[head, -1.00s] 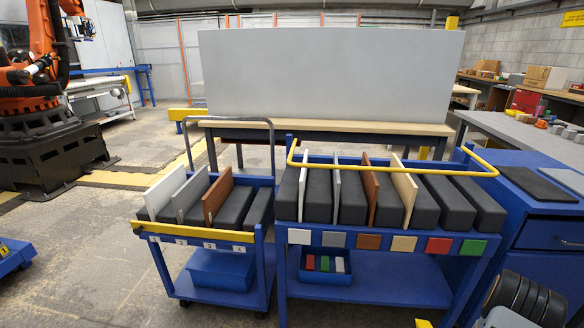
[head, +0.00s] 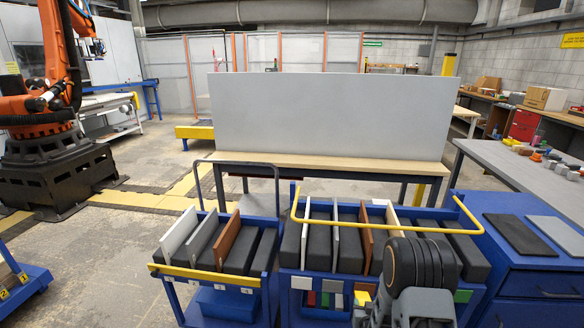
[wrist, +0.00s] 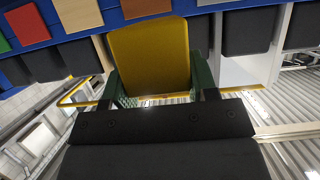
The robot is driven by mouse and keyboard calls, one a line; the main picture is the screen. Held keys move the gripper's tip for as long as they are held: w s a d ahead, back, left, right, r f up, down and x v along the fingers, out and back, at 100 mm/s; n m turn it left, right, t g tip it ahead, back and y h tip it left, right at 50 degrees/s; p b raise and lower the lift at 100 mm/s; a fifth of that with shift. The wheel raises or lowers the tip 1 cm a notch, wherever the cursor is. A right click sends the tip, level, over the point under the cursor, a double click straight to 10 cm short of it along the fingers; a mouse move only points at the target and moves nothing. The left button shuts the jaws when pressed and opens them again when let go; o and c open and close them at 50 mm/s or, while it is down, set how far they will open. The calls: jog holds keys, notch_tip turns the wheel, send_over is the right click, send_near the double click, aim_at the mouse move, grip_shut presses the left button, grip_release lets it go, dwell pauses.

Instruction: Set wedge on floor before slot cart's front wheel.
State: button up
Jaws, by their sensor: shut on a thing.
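A yellow wedge (wrist: 150,55) is between the green-sided fingers of my gripper (wrist: 155,80) in the wrist view; the gripper is shut on it. In the head view a small yellow part of the wedge (head: 362,298) shows beside my arm, in front of the colour-tagged rack. The blue slot cart (head: 208,274) with numbered tags stands left of that rack, holding white, grey and brown boards upright between dark blocks. Its wheels are below the picture and hidden. The wedge is off the floor, to the right of the cart.
The blue rack (head: 292,310) with a yellow rail (head: 380,228) holds boards and dark blocks close beside the cart. A blue cabinet (head: 530,282) stands at right. Another blue cart (head: 32,285) is at far left. Floor (head: 110,270) between the two carts is clear.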

jog(key=a+r+n+y+p, duration=0.2)
jog(key=a+r+p, duration=0.1)
jog(key=a+r, duration=0.25)
jog(key=s+a+f, duration=0.1)
jog(key=s+f, duration=0.2)
jog(key=s, duration=0.4)
jog(key=shift+a, duration=0.15)
jog(key=shift+a+f, duration=0.1)
